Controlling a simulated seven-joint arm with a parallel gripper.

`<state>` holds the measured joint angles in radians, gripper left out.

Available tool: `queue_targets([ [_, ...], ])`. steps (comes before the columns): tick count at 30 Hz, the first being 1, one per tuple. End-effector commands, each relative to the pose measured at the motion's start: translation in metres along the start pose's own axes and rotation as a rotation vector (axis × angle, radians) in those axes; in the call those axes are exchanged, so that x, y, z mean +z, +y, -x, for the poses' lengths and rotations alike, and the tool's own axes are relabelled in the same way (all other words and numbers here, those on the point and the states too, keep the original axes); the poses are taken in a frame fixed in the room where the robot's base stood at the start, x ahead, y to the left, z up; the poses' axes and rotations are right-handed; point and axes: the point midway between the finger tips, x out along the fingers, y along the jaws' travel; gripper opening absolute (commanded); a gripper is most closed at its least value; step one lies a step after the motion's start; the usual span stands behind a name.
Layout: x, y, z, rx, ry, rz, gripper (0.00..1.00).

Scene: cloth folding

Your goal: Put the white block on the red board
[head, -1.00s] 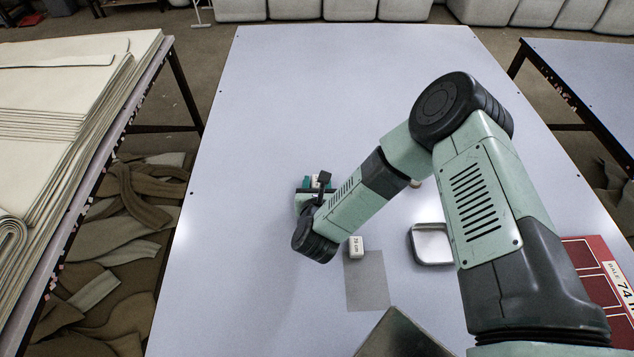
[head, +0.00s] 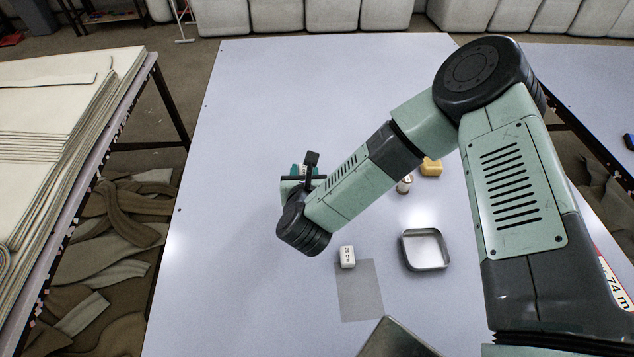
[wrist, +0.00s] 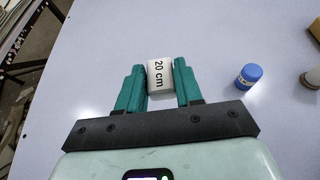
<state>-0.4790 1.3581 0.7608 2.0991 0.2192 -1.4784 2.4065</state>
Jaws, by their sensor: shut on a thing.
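A white block marked "20 cm" (wrist: 160,78) sits between the teal fingers of my gripper (wrist: 160,86) in the wrist view; the fingers are shut on it. In the head view my gripper (head: 306,172) is above the upper middle of the pale table, and the block there is mostly hidden. A second white block, marked "25 cm" (head: 347,257), stands on the table at the top edge of a grey patch.
A metal tray (head: 404,252) stands right of the second white block. A yellow block (head: 431,167) and a small bottle-like item (head: 404,185) stand beyond my forearm. The wrist view shows a blue cylinder (wrist: 248,77) right of my gripper. The table's left side is clear.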

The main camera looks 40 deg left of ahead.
Motion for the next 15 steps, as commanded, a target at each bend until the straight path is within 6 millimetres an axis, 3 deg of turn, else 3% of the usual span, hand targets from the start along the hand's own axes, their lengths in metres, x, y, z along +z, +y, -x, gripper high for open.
queue_targets([
  [9,0.013,-0.009,0.003,-0.013,0.001,-0.005,0.06],
  [11,0.014,-0.022,0.000,-0.032,0.000,-0.013,0.06],
  [15,0.019,-0.076,-0.009,-0.109,-0.003,-0.046,0.06],
])
